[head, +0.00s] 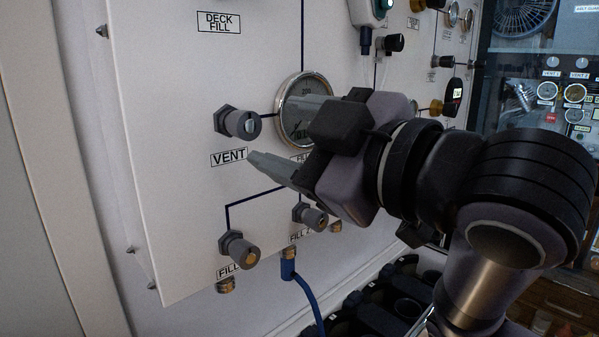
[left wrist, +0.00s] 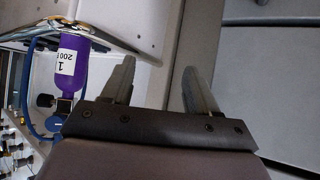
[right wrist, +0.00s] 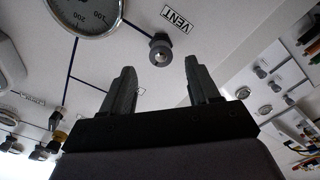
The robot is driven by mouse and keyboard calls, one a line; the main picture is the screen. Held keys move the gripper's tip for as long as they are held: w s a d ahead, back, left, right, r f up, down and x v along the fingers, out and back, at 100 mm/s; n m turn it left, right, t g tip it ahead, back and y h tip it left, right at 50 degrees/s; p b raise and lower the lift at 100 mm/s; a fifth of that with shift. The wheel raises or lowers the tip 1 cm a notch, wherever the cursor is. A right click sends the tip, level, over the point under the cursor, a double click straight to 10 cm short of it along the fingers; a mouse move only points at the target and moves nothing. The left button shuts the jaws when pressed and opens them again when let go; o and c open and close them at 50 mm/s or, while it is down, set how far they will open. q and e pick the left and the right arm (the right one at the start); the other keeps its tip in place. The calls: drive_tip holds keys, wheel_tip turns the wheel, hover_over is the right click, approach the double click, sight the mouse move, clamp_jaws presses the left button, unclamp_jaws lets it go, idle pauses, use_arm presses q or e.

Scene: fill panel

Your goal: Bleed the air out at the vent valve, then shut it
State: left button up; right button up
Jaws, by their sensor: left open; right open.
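The vent valve (head: 242,123) is a grey knob on a dark hex base, above the VENT label (head: 229,157) on the white panel (head: 170,110). In the right wrist view the vent valve (right wrist: 160,52) shows between and beyond the fingertips. My right gripper (head: 271,127) is open and empty, its fingers pointing at the panel near the knob, apparently apart from it. A round gauge (head: 283,112) right of the valve is partly hidden by this gripper. My left gripper (left wrist: 157,66) is open and empty, away from the panel face. The knob's turn position cannot be told.
Two fill valves (head: 238,251) (head: 311,216) sit lower on the panel. A blue hose (head: 309,292) hangs below them. A purple cylinder (left wrist: 68,68) stands left of my left gripper.

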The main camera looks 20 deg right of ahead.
drive_tip(key=shift+s+d+b, duration=0.2)
drive_tip(key=shift+s+b, duration=0.3)
drive_tip(key=shift+b, duration=0.15)
